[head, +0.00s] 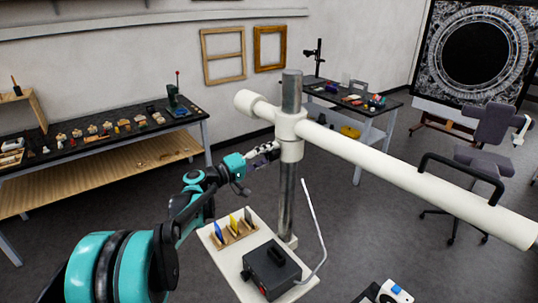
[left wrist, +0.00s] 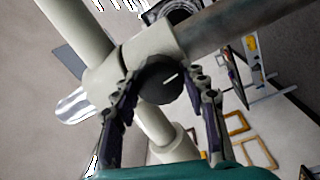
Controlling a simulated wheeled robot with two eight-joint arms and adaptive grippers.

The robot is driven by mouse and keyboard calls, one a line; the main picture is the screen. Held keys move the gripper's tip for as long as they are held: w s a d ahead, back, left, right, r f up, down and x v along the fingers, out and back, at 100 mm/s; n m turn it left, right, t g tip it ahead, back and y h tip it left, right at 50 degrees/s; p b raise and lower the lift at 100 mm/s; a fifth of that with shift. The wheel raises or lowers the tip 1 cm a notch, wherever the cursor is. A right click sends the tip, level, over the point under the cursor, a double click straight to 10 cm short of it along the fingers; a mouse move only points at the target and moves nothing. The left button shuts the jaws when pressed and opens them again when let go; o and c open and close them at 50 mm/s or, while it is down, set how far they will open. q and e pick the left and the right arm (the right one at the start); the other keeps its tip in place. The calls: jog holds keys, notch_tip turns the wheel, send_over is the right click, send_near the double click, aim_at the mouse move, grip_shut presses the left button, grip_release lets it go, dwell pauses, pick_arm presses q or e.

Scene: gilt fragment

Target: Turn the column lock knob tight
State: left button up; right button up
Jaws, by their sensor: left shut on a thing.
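The column lock knob (left wrist: 160,82) is dark and round with a white line on its face. It sits on the white collar (head: 290,138) around the upright metal column (head: 286,200). My left gripper (head: 272,149) is at the left side of the collar. In the left wrist view, the fingers of my left gripper (left wrist: 163,92) are on both sides of the knob, shut on it. In the head view the knob is hidden behind the fingers. My right gripper is not in view.
A long white tube (head: 400,175) runs from the collar to the right. The base board (head: 232,277) below carries a black box (head: 271,268) and several coloured pieces in a rack. A workbench (head: 100,140) stands at left, a chair (head: 480,160) at right.

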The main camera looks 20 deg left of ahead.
pick_arm(q)
jog(key=shift+f, duration=0.1)
jog(key=o, duration=1.2)
jog(key=shift+c, duration=0.2)
jog(key=shift+s+a, duration=0.1)
jog(key=v, duration=1.1)
jog(key=shift+s+a, duration=0.2)
jog(key=shift+s, duration=0.1)
